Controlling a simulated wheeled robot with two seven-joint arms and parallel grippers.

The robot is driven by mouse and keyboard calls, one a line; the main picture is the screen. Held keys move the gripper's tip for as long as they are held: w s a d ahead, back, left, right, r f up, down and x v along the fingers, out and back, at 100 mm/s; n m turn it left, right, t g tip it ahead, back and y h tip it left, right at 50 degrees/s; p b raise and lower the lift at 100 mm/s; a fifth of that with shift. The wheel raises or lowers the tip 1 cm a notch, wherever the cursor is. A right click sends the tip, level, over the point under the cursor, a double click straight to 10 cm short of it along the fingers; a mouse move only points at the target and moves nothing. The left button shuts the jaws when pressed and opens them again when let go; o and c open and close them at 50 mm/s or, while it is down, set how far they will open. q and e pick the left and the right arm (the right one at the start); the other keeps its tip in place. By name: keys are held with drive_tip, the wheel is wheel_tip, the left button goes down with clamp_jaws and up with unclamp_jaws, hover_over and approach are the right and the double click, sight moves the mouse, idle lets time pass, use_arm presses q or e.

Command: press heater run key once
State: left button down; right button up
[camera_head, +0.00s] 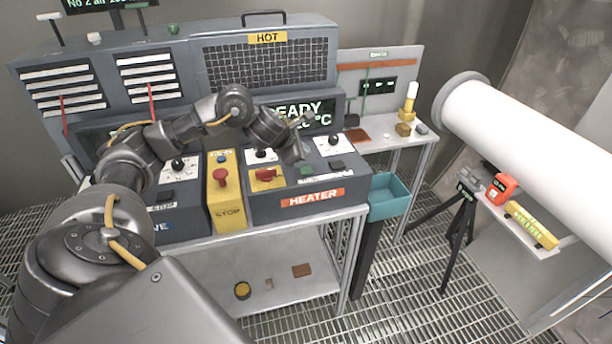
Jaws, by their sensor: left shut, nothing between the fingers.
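The heater panel (275,207) is the dark sloped console with an orange HEATER label, on the bench right of centre. My left arm reaches in from the left over the consoles. My left gripper (296,155) is shut and empty, pointing down just above and behind the green key. I cannot tell whether it touches the panel. The arm hides part of the READY display (318,114). My right gripper is out of view.
A yellow STOP box (226,205) with a red button stands left of the heater panel. A black mesh guard (265,64) marked HOT rises behind. A teal bin (388,196) hangs at the bench's right. A large white pipe (530,130) and a tripod (462,215) are further right.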

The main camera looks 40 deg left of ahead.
sight(303, 172)
use_arm(q)
drive_tip(key=shift+f+b, duration=1.4)
drive_tip(key=shift+f, duration=0.55)
drive_tip(key=shift+r, duration=0.1)
idle(0.4)
drive_tip(key=shift+f+b, duration=0.45)
drive_tip(key=shift+f+b, duration=0.45)
drive_tip(key=shift+b, duration=0.05)
idle(0.5)
drive_tip(key=shift+r, duration=0.1)
idle(0.3)
drive_tip(key=shift+r+p, duration=0.65)
drive_tip(key=shift+r, duration=0.1)
